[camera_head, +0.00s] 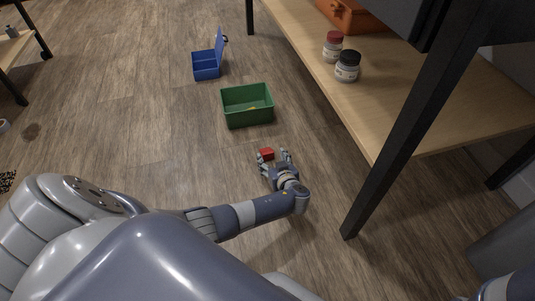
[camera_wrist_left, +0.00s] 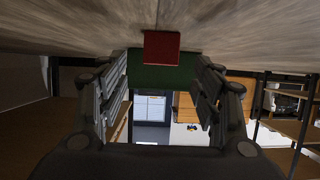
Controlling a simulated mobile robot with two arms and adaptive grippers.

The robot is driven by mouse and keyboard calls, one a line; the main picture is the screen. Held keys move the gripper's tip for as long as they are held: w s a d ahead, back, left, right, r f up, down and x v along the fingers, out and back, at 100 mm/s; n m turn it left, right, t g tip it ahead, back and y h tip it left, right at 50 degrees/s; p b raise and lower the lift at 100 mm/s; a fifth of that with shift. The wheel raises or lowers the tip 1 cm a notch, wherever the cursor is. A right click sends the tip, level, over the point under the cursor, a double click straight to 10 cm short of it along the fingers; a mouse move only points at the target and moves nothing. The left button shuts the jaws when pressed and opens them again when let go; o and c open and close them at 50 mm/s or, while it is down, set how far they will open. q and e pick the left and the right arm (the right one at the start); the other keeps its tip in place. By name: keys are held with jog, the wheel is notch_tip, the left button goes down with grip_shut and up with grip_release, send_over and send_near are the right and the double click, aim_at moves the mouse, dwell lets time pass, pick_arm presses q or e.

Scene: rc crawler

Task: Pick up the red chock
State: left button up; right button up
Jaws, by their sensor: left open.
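The red chock (camera_head: 266,153) lies on the wooden floor, just in front of the green bin. My left gripper (camera_head: 273,157) is low at the floor beside it, with its fingers open. In the left wrist view the red chock (camera_wrist_left: 161,47) shows ahead between the two open fingers (camera_wrist_left: 165,85), near the top of the picture. I cannot tell whether a finger touches it. My right gripper does not show; only a bit of my right arm is at the lower right of the head view.
A green bin (camera_head: 248,119) with something yellow inside stands just beyond the chock. A blue open box (camera_head: 206,72) is farther back. A bench with a wooden shelf (camera_head: 440,118) and dark leg (camera_head: 385,165) is at the right, holding two jars (camera_head: 347,69).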

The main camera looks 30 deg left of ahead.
aim_at(269, 154)
pick_arm(q)
jog(key=b+x, duration=0.1)
jog(key=x, duration=0.1)
jog(key=b+x, duration=0.2)
jog(key=shift+a+f, duration=0.15)
jog(key=shift+f, duration=0.25)
jog(key=shift+w+a+f+b, duration=0.1)
jog(key=shift+w+a+b, duration=0.25)
jog(key=shift+b, duration=0.15)
jog(key=c, duration=1.2)
